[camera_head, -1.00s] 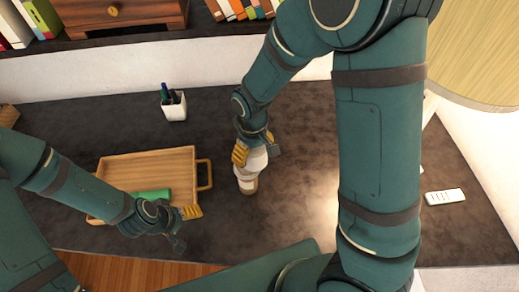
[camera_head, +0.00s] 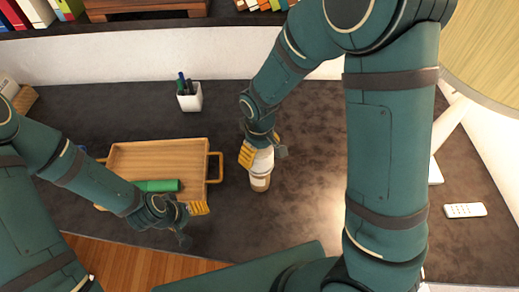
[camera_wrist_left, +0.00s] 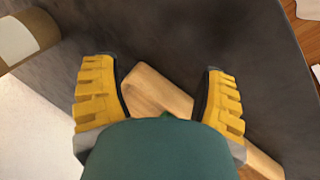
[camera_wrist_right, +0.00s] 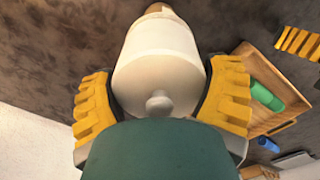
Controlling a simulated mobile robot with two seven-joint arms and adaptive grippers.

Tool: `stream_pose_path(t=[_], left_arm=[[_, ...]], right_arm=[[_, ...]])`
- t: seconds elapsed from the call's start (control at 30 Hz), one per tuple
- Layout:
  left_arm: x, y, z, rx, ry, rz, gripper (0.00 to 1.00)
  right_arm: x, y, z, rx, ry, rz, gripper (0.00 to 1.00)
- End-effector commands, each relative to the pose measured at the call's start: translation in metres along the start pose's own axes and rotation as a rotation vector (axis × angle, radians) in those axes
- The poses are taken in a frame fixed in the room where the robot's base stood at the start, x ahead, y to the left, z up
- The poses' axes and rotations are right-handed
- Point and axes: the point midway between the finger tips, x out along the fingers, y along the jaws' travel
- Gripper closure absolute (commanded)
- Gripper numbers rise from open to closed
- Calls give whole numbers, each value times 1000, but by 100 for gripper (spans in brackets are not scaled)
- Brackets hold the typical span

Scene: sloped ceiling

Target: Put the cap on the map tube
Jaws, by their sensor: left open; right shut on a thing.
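The map tube (camera_head: 260,182) is a brown cylinder with a pale band, standing on the dark desk right of the tray. My right gripper (camera_head: 262,151) is shut on the white cap (camera_head: 262,163), directly over the tube's top. The cap's rounded knob faces the camera in the right wrist view (camera_wrist_right: 158,103), with a bit of brown tube beyond it. I cannot tell whether the cap is fully seated, as its lower edge and the tube's rim overlap. My left gripper (camera_head: 190,222) is open and empty near the tray's near right corner. The tube also shows in the left wrist view (camera_wrist_left: 42,22).
A wooden tray (camera_head: 150,155) with handles holds a green cylinder (camera_head: 157,186). A white pen cup (camera_head: 190,100) stands behind it. A white remote (camera_head: 465,210) lies far right. A shelf with books runs along the back. The desk around the tube is clear.

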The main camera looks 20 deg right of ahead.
Motion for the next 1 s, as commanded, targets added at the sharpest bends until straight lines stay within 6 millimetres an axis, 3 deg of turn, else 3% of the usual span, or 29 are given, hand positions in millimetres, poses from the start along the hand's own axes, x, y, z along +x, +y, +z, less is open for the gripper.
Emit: stream_pose_path(t=[0.43, 0.47, 0.5, 1.0], left_arm=[[7, -2, 1, 0, 0, -2, 27], [7, -2, 1, 0, 0, -1, 27], [7, -2, 1, 1, 0, -1, 27], [6, -2, 1, 1, -1, -1, 27]], right_arm=[[8, 0, 0, 0, 0, 0, 38], [8, 0, 0, 0, 0, 0, 15], [8, 0, 0, 0, 0, 0, 0], [6, 0, 0, 0, 0, 0, 0]])
